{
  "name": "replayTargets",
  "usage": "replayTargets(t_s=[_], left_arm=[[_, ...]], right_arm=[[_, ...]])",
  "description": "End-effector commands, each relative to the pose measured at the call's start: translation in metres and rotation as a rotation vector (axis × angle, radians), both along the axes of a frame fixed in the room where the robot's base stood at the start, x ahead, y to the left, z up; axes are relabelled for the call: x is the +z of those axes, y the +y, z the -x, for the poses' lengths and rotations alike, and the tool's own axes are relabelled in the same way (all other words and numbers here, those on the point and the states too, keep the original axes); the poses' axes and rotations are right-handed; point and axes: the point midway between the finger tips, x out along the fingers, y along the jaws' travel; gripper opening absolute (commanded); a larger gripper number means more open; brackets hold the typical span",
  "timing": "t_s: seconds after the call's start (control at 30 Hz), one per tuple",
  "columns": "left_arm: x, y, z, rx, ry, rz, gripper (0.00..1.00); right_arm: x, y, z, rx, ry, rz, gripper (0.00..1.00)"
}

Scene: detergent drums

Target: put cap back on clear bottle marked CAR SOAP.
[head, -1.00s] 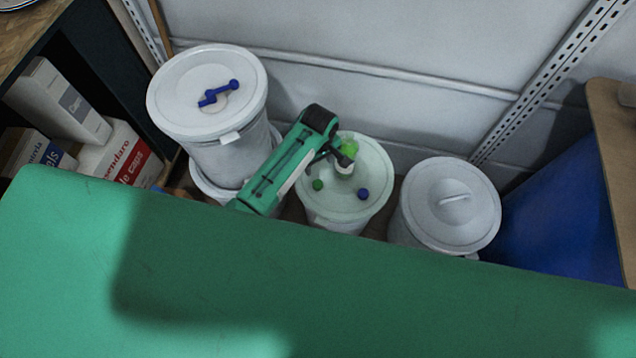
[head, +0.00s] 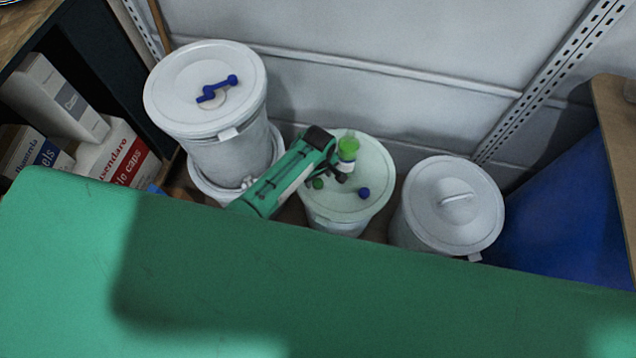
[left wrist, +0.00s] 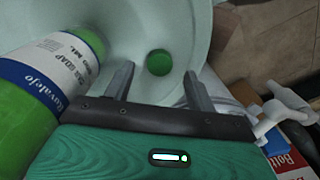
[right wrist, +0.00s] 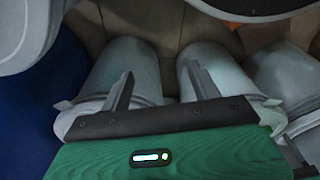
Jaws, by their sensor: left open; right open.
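A clear bottle (head: 348,150) of green liquid stands on the pale lid of the middle drum. In the left wrist view the bottle (left wrist: 50,75) is at the left, its label reading CAR SOAP; its mouth is not clear to me. A green cap (head: 318,183) lies on the lid, in front and left of the bottle. My left gripper (head: 338,175) is open just above the lid, beside the bottle. In the left wrist view the green cap (left wrist: 159,62) shows between its open fingers, not gripped. My right gripper (right wrist: 162,72) is open and empty, away from the bottle.
A taller drum (head: 205,95) with a blue item on top stands left, a lidded drum (head: 452,205) right. A green surface (head: 300,280) fills the front.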

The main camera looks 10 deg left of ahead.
Motion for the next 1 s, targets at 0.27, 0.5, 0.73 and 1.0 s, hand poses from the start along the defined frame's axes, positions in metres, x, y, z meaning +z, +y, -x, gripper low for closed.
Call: replayTargets(t_s=[0.27,0.5,0.73,1.0], left_arm=[[-0.028,0.001,0.0,0.0,-0.001,0.0,0.57],[-0.028,0.001,0.0,-0.001,-0.001,0.0,0.57],[-0.028,0.001,0.0,-0.001,-0.001,0.0,0.31],[-0.028,0.001,0.0,-0.001,-0.001,0.0,0.09]], right_arm=[[0.021,0.002,-0.004,-0.002,-0.005,-0.004,0.63],[0.021,0.002,-0.003,-0.002,-0.004,-0.004,0.63],[0.021,0.002,-0.004,-0.003,-0.005,-0.005,0.63],[0.021,0.001,-0.004,-0.004,-0.006,-0.004,0.63]])
